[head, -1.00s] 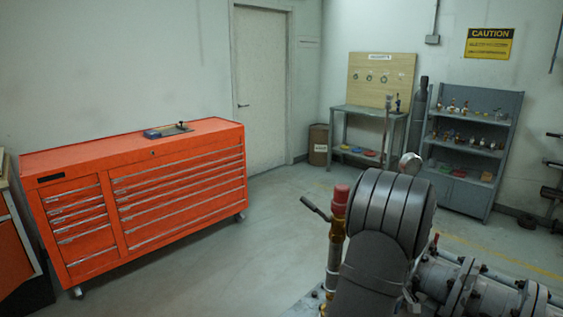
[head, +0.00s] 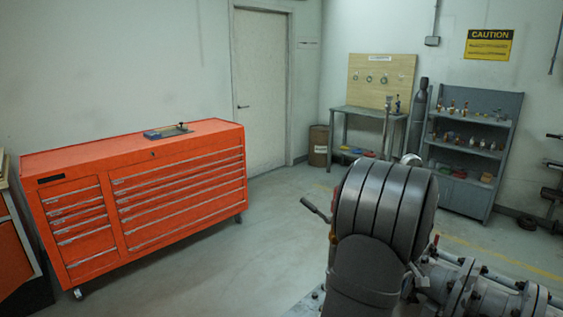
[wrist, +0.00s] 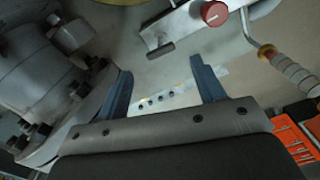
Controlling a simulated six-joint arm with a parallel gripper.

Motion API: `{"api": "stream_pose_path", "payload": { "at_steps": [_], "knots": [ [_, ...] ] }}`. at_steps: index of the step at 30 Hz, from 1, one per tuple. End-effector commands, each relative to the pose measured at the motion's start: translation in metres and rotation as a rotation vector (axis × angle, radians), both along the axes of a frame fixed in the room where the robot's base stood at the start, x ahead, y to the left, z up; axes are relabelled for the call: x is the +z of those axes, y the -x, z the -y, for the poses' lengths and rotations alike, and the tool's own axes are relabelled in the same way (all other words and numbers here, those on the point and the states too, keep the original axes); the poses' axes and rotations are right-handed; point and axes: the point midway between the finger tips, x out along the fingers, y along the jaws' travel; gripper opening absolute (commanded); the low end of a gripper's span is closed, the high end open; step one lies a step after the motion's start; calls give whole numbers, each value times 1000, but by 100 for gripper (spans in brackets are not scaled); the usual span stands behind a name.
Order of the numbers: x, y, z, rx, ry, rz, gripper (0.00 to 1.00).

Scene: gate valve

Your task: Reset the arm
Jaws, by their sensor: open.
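My gripper (wrist: 163,78) shows in the wrist view with its two blue-grey fingers wide apart and nothing between them. My arm (head: 385,205) stands in front of the pipework in the head view, and the gripper is hidden there. In the wrist view a large bolted flange (wrist: 45,80) is at the left, close to the left finger. A red knob (wrist: 214,12) and a lever with a ribbed grip (wrist: 290,70) lie beyond the fingers at the upper right, apart from them.
Flanged pipework (head: 470,290) runs at the lower right. A dark lever (head: 315,209) sticks out left of my arm. An orange tool chest (head: 170,195) stands at the left, and a grey shelf (head: 470,150) and workbench (head: 365,112) stand at the back. The floor between is clear.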

Motion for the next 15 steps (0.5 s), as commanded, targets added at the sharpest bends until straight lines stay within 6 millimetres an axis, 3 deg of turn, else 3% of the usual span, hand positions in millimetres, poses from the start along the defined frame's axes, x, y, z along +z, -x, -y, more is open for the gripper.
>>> {"api": "stream_pose_path", "payload": {
  "at_steps": [12,15],
  "knots": [
    [86,0,0,0,2,3,63],
    [63,1,-1,0,-4,-6,63]
  ]
}}
